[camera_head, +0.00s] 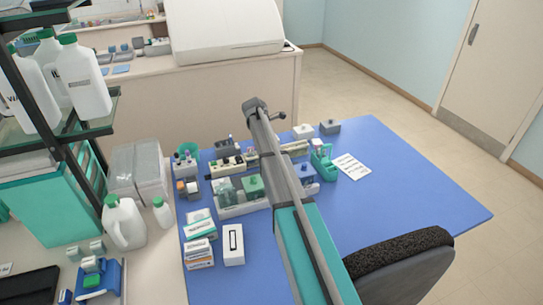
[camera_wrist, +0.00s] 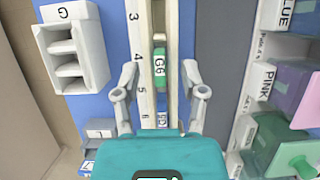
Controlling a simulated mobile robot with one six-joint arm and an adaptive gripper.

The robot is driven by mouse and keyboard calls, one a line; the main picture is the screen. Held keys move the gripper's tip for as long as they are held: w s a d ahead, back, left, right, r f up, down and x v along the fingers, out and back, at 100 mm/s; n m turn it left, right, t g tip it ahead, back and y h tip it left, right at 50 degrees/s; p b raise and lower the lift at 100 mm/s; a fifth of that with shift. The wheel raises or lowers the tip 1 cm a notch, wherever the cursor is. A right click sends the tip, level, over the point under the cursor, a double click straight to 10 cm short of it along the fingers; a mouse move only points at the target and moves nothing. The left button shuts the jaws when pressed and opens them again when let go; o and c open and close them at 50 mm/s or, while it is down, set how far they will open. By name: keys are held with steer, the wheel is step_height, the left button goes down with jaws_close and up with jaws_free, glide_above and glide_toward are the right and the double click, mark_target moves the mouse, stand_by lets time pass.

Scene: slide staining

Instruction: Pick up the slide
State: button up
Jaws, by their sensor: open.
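In the wrist view, a slide with a green end marked G6 (camera_wrist: 160,66) sits in a slot of a pale rack (camera_wrist: 138,50) with numbers along its edge. My gripper (camera_wrist: 160,72) is open, with one finger on each side of the rack slot. The slide's green end lies between the fingertips in the picture; I see no contact, and the height gap cannot be told. Below it, another labelled end (camera_wrist: 162,118) shows in the same rack, partly hidden by my gripper body.
A white slotted holder marked G (camera_wrist: 75,48) stands left of the rack. Containers labelled BLUE (camera_wrist: 290,22) and PINK (camera_wrist: 262,82) stand at the right. The blue table mat (camera_head: 420,195) has free room at right; a chair (camera_head: 405,265) stands at its front edge.

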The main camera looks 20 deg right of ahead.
steer(key=shift+b+x, duration=0.5)
steer(key=shift+x, duration=0.3)
jaws_close()
